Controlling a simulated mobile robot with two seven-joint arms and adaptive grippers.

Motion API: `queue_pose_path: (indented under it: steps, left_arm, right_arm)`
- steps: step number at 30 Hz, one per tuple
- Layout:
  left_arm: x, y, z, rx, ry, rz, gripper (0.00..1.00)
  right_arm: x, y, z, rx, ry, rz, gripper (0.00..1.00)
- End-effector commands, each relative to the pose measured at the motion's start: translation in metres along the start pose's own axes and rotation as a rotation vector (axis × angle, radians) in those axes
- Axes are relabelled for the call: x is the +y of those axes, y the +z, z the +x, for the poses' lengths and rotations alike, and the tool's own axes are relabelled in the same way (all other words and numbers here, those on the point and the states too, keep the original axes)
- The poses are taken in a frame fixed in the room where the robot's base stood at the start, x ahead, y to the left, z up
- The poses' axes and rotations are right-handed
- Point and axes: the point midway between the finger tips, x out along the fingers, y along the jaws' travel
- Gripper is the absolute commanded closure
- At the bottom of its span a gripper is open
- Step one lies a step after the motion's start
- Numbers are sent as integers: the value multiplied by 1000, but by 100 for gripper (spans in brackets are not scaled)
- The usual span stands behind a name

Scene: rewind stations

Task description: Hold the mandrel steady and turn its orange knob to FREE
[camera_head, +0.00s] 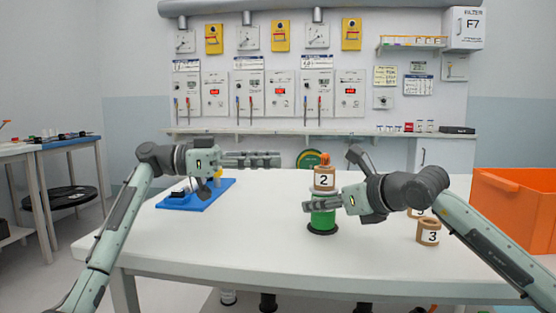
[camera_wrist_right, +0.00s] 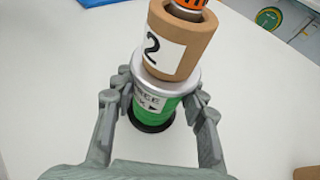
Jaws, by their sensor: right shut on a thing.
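The mandrel is an upright green cylinder (camera_head: 323,220) on a dark round base, with a silver collar (camera_wrist_right: 186,84) and a label reading FREE above a partly covered line. A brown core marked 2 (camera_head: 324,184) sits around its upper part. The orange knob (camera_head: 325,158) tops it; the wrist view cuts the knob off (camera_wrist_right: 190,4). My right gripper (camera_wrist_right: 160,104) is shut on the green body below the core, a finger on each side. My left gripper (camera_head: 278,160) is left of the knob at about its height, apart from it; its finger gap is unclear edge-on.
A brown core marked 3 (camera_head: 428,232) stands on the white table (camera_head: 260,250) to the right, with another core partly behind my right arm. A blue board (camera_head: 207,196) lies at the left. An orange bin (camera_head: 515,208) stands at the far right.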

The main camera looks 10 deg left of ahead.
Motion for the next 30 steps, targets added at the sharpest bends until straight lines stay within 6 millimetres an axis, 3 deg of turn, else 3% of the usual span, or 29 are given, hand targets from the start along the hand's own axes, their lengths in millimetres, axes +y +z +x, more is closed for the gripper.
queue_pose_path:
  steps: [8, 9, 14, 24, 30]
  left_arm:
    - [0, 0, 0, 0, 0, 0, 63]
    - [0, 0, 0, 0, 0, 0, 63]
    - [0, 0, 0, 0, -1, 0, 63]
    - [0, 0, 0, 0, -1, 0, 63]
    - [0, 0, 0, 0, -1, 0, 63]
  right_arm:
    - [0, 0, 0, 0, -1, 0, 96]
    - [0, 0, 0, 0, -1, 0, 56]
    - [0, 0, 0, 0, -1, 0, 36]
    - [0, 0, -2, 0, -1, 0, 34]
    - [-1, 0, -27, 0, -2, -2, 34]
